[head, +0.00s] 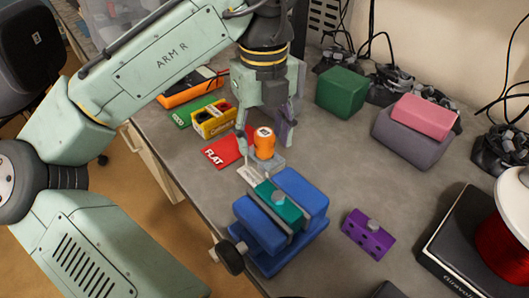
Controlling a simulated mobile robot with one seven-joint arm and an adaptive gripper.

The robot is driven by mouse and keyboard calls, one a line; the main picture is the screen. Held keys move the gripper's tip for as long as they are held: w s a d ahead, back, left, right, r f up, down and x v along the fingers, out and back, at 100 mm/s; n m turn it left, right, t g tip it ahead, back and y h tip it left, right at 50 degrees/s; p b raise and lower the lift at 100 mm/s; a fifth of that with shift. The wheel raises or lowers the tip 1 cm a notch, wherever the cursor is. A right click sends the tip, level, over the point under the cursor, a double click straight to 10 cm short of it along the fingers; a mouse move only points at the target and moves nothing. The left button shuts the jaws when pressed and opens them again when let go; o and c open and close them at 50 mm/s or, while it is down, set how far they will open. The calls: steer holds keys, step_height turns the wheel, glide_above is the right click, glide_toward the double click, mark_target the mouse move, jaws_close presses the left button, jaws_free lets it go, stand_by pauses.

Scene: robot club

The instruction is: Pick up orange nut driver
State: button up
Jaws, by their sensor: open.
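The orange nut driver (264,142) stands upright in the head view, its orange handle uppermost, in or on a small grey block (270,164) on the table. My gripper (266,141) is above and around it, with one finger on the left and one on the right of the handle. The fingers are apart, and I cannot tell whether either touches the handle. The lower part of the driver is hidden.
A blue vise (281,222) holding a teal piece is just in front. A red FLAT card (222,150), a yellow box (213,119) and a green card (187,113) lie left. A purple block (368,233) is right. A green block (341,91) is behind.

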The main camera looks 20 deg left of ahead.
steer(key=shift+r, duration=0.1)
steer(key=shift+c, duration=0.2)
jaws_close()
stand_by(0.4)
